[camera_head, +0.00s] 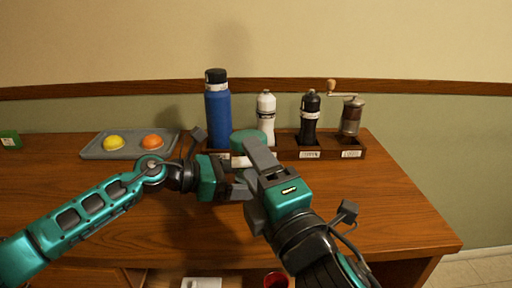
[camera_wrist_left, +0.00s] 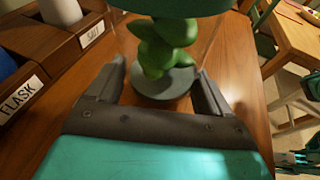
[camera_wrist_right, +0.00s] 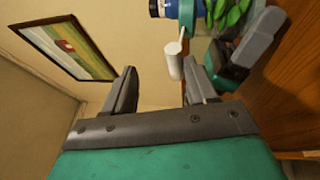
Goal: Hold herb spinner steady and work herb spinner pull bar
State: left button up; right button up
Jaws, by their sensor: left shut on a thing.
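The herb spinner has a teal lid (camera_head: 249,135) and a clear body with green leaves, seen close in the left wrist view (camera_wrist_left: 165,45). My left gripper (camera_head: 238,188) is shut on the clear body, one finger on each side. The spinner stands upright on the counter. The white pull bar (camera_wrist_right: 174,62) sticks out from the teal lid in the right wrist view. My right gripper (camera_wrist_right: 160,78) is open, with the bar showing in the gap between its fingers, nearer one finger. In the head view my right gripper (camera_head: 250,175) hides most of the spinner.
Behind the spinner, a wooden rack (camera_head: 285,154) holds a blue flask (camera_head: 217,115), a white shaker (camera_head: 266,117), a black mill (camera_head: 309,118) and a crank grinder (camera_head: 351,117). A grey tray (camera_head: 130,154) with yellow and orange items lies left. The counter's right side is clear.

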pick_arm(q)
jog(key=shift+w+a+f, duration=0.1)
jog(key=shift+a+f, duration=0.15)
jog(key=shift+f, duration=0.1)
jog(key=shift+d+r, duration=0.1)
pick_arm(e)
notch_tip(320, 180, up, 4)
jog(key=shift+s+r, duration=0.1)
jog(key=shift+s, duration=0.05)
pick_arm(q)
jog(key=o, duration=0.7)
